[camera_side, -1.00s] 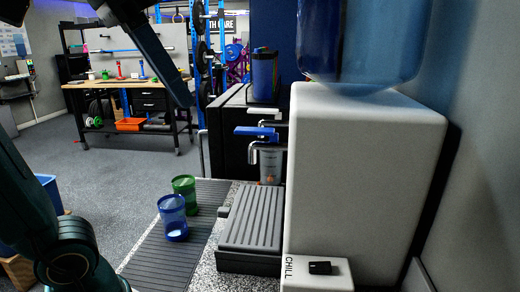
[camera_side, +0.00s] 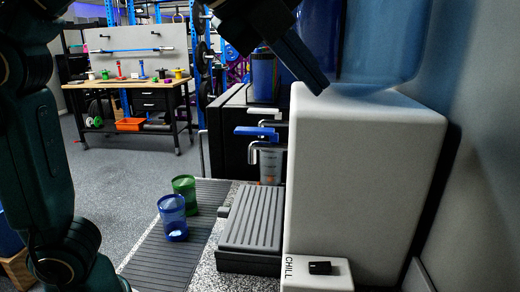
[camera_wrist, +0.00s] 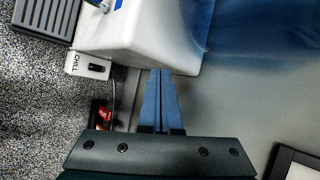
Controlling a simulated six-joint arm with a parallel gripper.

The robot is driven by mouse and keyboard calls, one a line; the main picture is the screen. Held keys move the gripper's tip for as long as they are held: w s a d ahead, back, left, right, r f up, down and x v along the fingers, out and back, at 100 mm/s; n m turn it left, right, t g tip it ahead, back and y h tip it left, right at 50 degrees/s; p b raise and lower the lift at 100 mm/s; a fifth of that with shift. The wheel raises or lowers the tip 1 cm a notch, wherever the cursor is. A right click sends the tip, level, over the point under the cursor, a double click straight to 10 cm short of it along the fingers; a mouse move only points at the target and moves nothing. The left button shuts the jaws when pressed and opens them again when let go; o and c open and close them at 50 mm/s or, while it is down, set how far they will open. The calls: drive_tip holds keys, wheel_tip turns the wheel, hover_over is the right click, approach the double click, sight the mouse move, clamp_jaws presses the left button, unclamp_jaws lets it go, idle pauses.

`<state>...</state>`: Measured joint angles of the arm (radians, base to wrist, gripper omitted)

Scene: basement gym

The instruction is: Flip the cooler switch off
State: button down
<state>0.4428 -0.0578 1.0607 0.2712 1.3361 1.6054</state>
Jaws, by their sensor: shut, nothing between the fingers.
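The switch also shows in the wrist view (camera_wrist: 96,68), left of my gripper. My gripper (camera_side: 324,88) is shut and empty, high by the top of the cooler and the blue bottle (camera_side: 370,40), well above the switch. In the wrist view its closed blue-grey fingers (camera_wrist: 160,75) reach up to the cooler's edge. I cannot tell whether they touch it. The rocker's position is too small to read.
A drip tray (camera_side: 252,218) and cooler taps (camera_side: 258,133) are left of the cooler. A blue cup (camera_side: 173,215) and a green cup (camera_side: 184,187) stand on the ribbed mat. A red object (camera_wrist: 101,113) lies near the CHILL box in the wrist view.

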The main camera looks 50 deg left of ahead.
wheel_tip(320, 180, down, 18)
drive_tip(key=w+d+m, duration=0.1)
drive_tip(key=d+m, duration=0.1)
drive_tip(key=m, duration=0.2)
drive_tip(key=shift+w+d+t+h, duration=0.2)
drive_tip(key=shift+d+t+h, duration=0.1)
drive_tip(key=shift+d, duration=0.05)
drive_tip(key=shift+f, duration=0.1)
hover_over(320, 276)
drive_tip(key=shift+f, duration=4.25)
drive_tip(key=shift+f, duration=0.1)
drive_tip(key=shift+f, duration=0.35)
drive_tip(key=shift+f, duration=0.35)
